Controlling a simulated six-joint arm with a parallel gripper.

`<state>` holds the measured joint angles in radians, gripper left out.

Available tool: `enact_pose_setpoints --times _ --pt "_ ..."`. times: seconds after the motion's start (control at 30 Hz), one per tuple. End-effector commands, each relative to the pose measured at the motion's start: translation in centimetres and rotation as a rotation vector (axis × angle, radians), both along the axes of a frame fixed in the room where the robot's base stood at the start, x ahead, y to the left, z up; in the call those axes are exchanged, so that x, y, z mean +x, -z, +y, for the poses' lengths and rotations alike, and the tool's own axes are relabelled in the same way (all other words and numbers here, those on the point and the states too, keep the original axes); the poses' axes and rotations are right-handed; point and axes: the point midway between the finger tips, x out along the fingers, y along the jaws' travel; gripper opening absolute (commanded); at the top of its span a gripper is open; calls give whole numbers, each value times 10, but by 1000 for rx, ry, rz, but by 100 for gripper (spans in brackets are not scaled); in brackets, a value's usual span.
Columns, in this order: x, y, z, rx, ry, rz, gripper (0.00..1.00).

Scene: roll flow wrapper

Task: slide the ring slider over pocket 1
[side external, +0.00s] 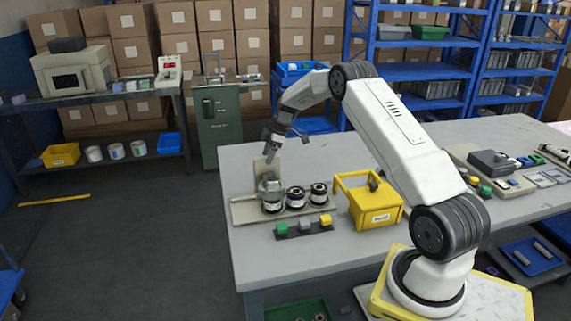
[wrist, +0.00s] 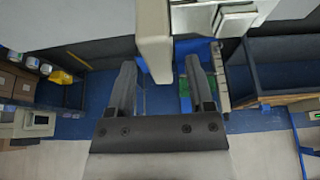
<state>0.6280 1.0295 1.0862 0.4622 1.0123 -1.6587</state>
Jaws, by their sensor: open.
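My gripper (side external: 270,152) is above the back left of a beige fixture (side external: 243,212) on the grey table, close to its upright plate (side external: 264,171). In the wrist view my gripper (wrist: 161,66) has its two fingers wide apart. A beige bar (wrist: 154,36) reaches down between them in the picture; I cannot tell if it touches a finger. On the fixture stand a silver domed piece (side external: 270,186) on a black and white round base and two dark round units (side external: 296,197) (side external: 319,193). I cannot tell which part is the ring slider or which is pocket 1.
A block strip with a green button (side external: 281,229) and a yellow button (side external: 325,221) lies in front of the fixture. A yellow handled bin (side external: 373,212) stands at its right, beneath my arm. The table's left front corner is clear.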

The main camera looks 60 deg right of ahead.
Motion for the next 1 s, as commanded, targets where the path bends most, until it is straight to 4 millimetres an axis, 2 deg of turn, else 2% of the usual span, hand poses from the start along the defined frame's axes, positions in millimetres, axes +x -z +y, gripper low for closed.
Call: enact_pose_setpoints --times 0.2,0.4,0.8,1.0 --pt "-8 -27 -8 -1 1 -1 68" --pt "-12 -39 -12 -1 0 1 68" --pt "-12 -41 -11 -1 1 2 68" --pt "-12 -44 2 -4 29 21 68"
